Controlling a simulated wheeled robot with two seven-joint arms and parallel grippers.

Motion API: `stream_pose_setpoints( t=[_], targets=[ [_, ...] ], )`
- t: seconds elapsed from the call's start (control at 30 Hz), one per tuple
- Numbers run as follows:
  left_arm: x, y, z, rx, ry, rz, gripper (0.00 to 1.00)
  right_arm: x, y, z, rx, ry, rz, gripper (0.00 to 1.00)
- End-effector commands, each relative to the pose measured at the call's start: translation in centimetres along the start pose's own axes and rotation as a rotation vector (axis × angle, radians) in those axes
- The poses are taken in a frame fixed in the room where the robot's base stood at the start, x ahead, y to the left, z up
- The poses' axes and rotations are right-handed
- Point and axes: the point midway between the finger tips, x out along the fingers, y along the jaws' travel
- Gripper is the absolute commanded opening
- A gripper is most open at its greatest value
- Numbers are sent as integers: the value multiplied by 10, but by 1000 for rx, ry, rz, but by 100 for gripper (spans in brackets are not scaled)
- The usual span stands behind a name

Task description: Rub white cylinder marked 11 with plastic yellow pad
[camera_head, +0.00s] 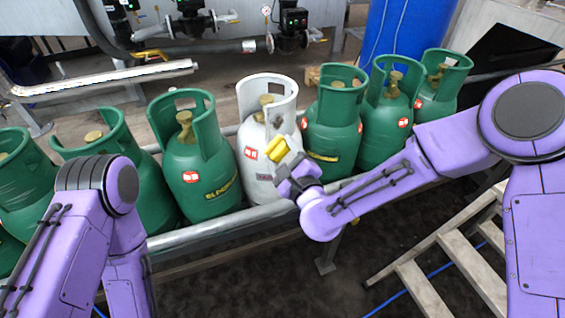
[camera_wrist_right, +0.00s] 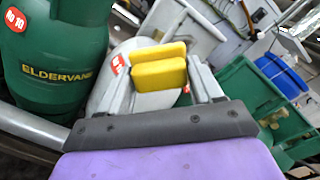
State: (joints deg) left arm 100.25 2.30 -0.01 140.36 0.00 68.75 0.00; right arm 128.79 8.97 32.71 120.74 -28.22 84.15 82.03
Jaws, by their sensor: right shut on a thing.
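The white cylinder (camera_head: 258,179) stands upright on the conveyor among green cylinders, with a red label on its front whose number I cannot read. My right gripper (camera_head: 285,158) is in front of it, shut on a yellow pad (camera_head: 276,149). In the right wrist view the pad (camera_wrist_right: 158,70) sits between the two fingers of my gripper (camera_wrist_right: 160,85), in front of the white cylinder (camera_wrist_right: 127,55). I cannot tell whether the pad touches the cylinder. My left arm shows at the lower left, but its gripper is out of view.
Green cylinders stand on both sides, one close left (camera_head: 199,165) and one close right (camera_head: 331,130). The conveyor's front rail (camera_head: 225,227) runs below them. A wooden step ladder (camera_head: 440,270) is at the lower right, and a blue barrel (camera_head: 405,30) stands behind.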

Motion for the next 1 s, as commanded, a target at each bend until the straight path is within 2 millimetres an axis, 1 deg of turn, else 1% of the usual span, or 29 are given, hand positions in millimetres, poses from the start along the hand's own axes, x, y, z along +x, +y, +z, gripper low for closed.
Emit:
stream_pose_setpoints(
  t=[0.03, 0.17, 0.4, 0.6, 0.73, 1.0],
  targets=[
    [6, 1, 2, 0, 0, 0, 35, 0, 0, -1, 0, -4, -23, 41],
    [4, 0, 2, 0, 0, 0, 35, 6, -5, 3, 1, -5, -42, 41],
    [3, 0, 1, 0, 0, 0, 35, 36, -6, 3, 1, -5, -42, 41],
    [4, 0, 1, 0, 0, 0, 35, 55, -7, 3, 2, -5, -41, 41],
    [4, 0, 2, 0, 0, 0, 35, 59, -7, 3, 3, -4, -40, 41],
    [4, 0, 2, 0, 0, 0, 35, 60, -7, 3, 3, -4, -40, 41]
  ],
)
